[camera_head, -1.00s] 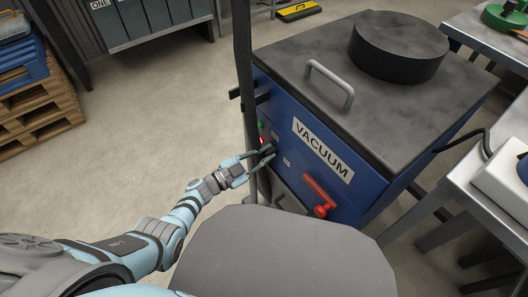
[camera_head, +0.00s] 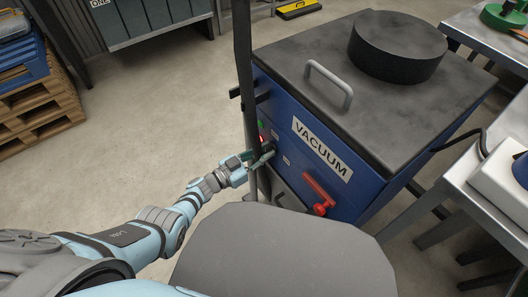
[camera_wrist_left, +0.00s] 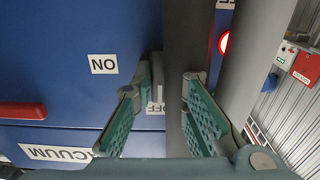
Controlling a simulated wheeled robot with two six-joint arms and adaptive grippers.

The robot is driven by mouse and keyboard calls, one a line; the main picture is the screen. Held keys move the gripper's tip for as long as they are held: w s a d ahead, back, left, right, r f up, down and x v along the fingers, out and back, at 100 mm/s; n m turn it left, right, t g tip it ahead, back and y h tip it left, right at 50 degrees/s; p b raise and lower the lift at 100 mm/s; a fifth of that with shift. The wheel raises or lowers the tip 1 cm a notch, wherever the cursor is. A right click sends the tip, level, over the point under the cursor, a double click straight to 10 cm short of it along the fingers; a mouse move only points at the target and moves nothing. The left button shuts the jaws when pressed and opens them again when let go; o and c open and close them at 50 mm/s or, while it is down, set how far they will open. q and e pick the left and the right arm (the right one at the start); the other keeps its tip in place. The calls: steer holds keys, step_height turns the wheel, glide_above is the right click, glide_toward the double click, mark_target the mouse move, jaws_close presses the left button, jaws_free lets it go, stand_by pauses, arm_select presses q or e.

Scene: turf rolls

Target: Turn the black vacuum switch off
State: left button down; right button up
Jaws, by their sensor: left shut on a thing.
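The blue vacuum machine (camera_head: 355,205) carries a VACUUM label and a black switch (camera_head: 267,147) on its front panel. My left gripper (camera_head: 264,157) is at that switch, shut on it; its fingers cover part of the switch. In the left wrist view the green-padded fingers (camera_wrist_left: 165,105) stand on either side of a dark grey post. The ON label (camera_wrist_left: 103,64) is clear of the fingers, and the OFF label (camera_wrist_left: 155,108) is partly covered. The switch's exact angle cannot be told. My right gripper is not in view.
A dark upright post (camera_head: 246,90) stands close beside the gripper. A lit red lamp (camera_head: 262,138) is above the switch, and a red-handled lever (camera_head: 319,195) is to its right. A grey table (camera_head: 488,195) stands at the right.

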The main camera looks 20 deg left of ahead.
arm_select(q)
steer(key=c, duration=1.6)
jaws_free()
steer(key=v, duration=1.2)
